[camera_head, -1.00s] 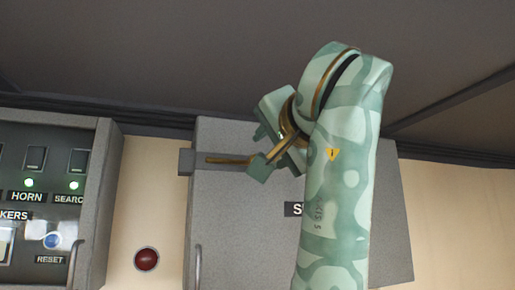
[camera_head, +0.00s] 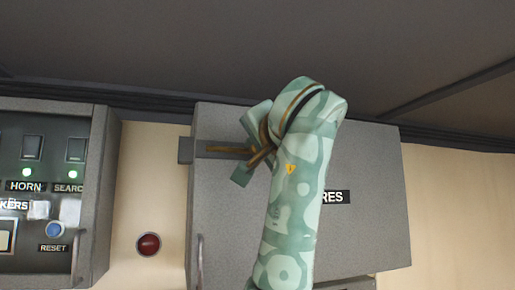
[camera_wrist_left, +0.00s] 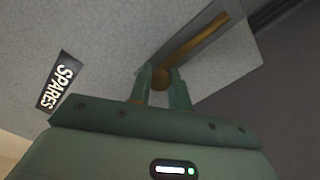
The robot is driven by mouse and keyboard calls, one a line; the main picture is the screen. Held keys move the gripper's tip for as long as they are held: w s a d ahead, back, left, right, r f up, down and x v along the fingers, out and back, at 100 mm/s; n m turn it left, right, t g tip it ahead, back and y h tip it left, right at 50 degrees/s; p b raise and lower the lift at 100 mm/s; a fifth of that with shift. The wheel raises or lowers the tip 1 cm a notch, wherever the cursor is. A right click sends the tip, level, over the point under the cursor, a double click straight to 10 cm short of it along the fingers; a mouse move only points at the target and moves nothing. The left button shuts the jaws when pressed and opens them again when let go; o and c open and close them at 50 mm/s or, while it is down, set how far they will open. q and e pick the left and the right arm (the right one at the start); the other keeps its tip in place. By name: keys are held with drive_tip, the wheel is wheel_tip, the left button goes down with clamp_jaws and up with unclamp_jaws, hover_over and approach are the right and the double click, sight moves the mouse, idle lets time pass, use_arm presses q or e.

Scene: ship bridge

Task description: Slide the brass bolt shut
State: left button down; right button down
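The brass bolt (camera_head: 228,149) lies level near the top left of the grey SPARES cabinet door (camera_head: 225,215). Its left end is a little short of the grey bracket (camera_head: 185,150) at the door's left edge. In the left wrist view the bolt's rod (camera_wrist_left: 200,38) runs up and right from its round knob (camera_wrist_left: 160,79). My left gripper (camera_head: 252,160) is at the bolt's right end. In the wrist view its two fingers (camera_wrist_left: 161,86) stand close on both sides of the knob and appear shut on it. The arm hides part of the door. My right gripper is not in view.
A control panel (camera_head: 40,190) with HORN and SEARCH switches and a RESET button stands to the left. A red button (camera_head: 148,244) is on the cream wall between panel and cabinet. A vertical handle (camera_head: 200,262) sticks out low on the door.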

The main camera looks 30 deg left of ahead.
use_arm(q)
drive_tip(key=s+a+b, duration=0.3)
drive_tip(key=shift+s+a+f, duration=0.15)
drive_tip(key=shift+s, duration=0.15)
drive_tip(key=shift+w, duration=0.1)
drive_tip(key=c, duration=1.3)
unclamp_jaws()
drive_tip(key=shift+c, duration=0.2)
drive_tip(key=shift+o, duration=0.2)
drive_tip(key=shift+s, duration=0.25)
